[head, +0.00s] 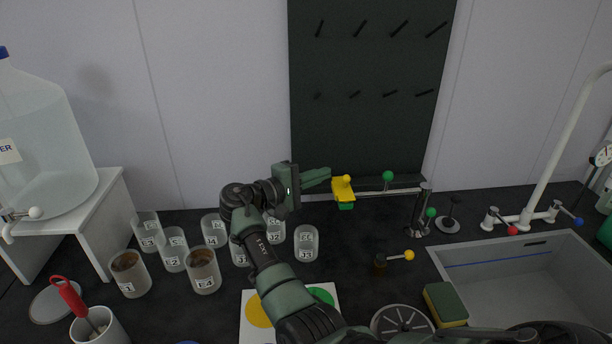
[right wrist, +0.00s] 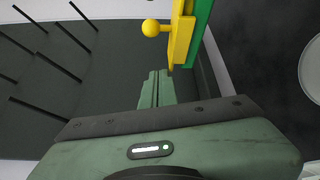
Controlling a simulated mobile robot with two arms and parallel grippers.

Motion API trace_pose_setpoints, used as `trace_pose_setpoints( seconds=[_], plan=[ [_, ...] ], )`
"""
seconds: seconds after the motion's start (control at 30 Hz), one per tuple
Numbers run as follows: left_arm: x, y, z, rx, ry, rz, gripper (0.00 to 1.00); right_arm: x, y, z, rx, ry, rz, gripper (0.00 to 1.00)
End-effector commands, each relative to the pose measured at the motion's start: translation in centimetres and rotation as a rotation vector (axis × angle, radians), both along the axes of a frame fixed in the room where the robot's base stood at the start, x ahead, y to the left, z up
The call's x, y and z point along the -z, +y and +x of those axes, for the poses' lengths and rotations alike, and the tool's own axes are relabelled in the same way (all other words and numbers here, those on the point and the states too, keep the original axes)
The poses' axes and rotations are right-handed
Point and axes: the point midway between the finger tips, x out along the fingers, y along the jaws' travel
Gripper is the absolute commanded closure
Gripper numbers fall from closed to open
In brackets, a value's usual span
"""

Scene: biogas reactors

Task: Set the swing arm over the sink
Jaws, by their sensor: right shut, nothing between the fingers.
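The swing arm (head: 385,193) is a thin horizontal bar on a dark post (head: 421,213), reaching left from it over the black worktop. The grey sink (head: 455,257) is at the right, away from the bar's end. My right gripper (head: 327,174) is shut and empty, its fingertips just left of the yellow ball. My left gripper is not seen.
Several labelled beakers (head: 306,243) stand left of the swing arm, partly behind my right arm. A dark pegboard (head: 370,80) backs the worktop.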

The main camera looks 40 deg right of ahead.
Motion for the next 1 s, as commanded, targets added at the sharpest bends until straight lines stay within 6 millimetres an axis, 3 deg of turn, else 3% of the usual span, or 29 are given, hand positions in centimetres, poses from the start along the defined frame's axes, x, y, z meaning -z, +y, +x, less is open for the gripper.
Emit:
trace_pose_setpoints(
  seconds=[0.13, 0.43, 1.0],
  plan=[
    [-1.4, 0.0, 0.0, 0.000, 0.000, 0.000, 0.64, -0.2, -2.7, -0.2, 0.000, 0.001, 0.001, 1.00],
    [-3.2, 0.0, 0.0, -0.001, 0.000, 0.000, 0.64, -0.6, -1.4, -3.4, -0.001, 0.000, 0.001, 1.00],
    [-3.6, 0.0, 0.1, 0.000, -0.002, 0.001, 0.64, -0.7, -1.2, -3.7, -0.017, 0.001, 0.000, 1.00]
  ],
)
